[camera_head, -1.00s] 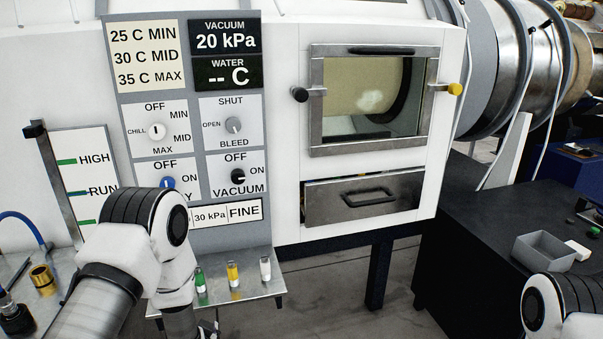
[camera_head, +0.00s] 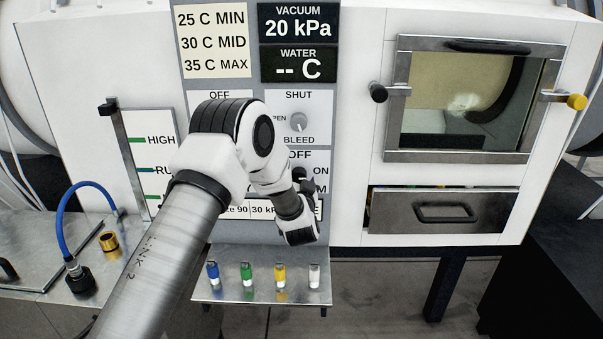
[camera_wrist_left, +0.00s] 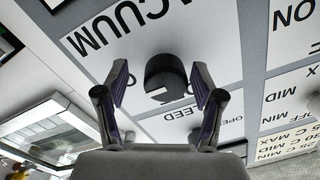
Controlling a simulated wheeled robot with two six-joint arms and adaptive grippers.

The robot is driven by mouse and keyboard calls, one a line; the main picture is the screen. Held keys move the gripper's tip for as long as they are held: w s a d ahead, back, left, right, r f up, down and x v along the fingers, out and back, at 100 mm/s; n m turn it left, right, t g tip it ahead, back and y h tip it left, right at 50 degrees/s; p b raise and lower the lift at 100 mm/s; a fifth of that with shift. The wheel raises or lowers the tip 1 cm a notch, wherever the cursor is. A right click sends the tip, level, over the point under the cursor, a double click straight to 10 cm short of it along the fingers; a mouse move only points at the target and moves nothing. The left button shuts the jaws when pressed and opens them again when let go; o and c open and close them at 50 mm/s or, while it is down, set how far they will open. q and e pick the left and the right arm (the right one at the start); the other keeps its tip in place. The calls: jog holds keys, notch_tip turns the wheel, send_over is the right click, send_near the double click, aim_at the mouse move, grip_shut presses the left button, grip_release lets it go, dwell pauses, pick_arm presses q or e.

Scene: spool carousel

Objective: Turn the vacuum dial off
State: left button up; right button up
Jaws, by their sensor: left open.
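The vacuum dial is a dark round knob on a white label plate; in the left wrist view the dial (camera_wrist_left: 165,90) sits between my left gripper's fingers, with the VACUUM lettering beside it upside down. A light mark shows on its face, but I cannot tell its exact setting. My left gripper (camera_wrist_left: 158,72) is open, with one finger on each side of the knob; contact is unclear. In the head view my left wrist covers much of the dial's plate, leaving the ON lettering showing. The vacuum display (camera_head: 298,25) reads 20 kPa. My right gripper is out of view.
The bleed dial (camera_head: 299,121) is just above. Blue, green, yellow and white vials stand on a metal shelf (camera_head: 265,295) below my left wrist. A chamber window (camera_head: 470,100) and a drawer (camera_head: 438,210) are to the right. A blue hose (camera_head: 67,205) is at left.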

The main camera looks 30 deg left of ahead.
pick_arm(q)
jog(key=shift+w+a+r, duration=0.1)
jog(key=shift+w+a, duration=0.15)
jog(key=shift+s+r, duration=0.2)
jog(key=shift+s, duration=0.05)
jog(key=shift+w+f, duration=0.1)
jog(key=c, duration=1.1)
jog(key=shift+c, duration=0.2)
jog(key=n+b, duration=0.3)
jog(key=b, duration=0.1)
jog(key=shift+f+n, duration=0.25)
jog(key=shift+n, duration=0.15)
jog(key=n+b, duration=1)
jog(key=shift+n+b, duration=0.3)
jog(key=shift+b, duration=0.05)
jog(key=n+b, duration=0.3)
jog(key=shift+r, duration=0.2)
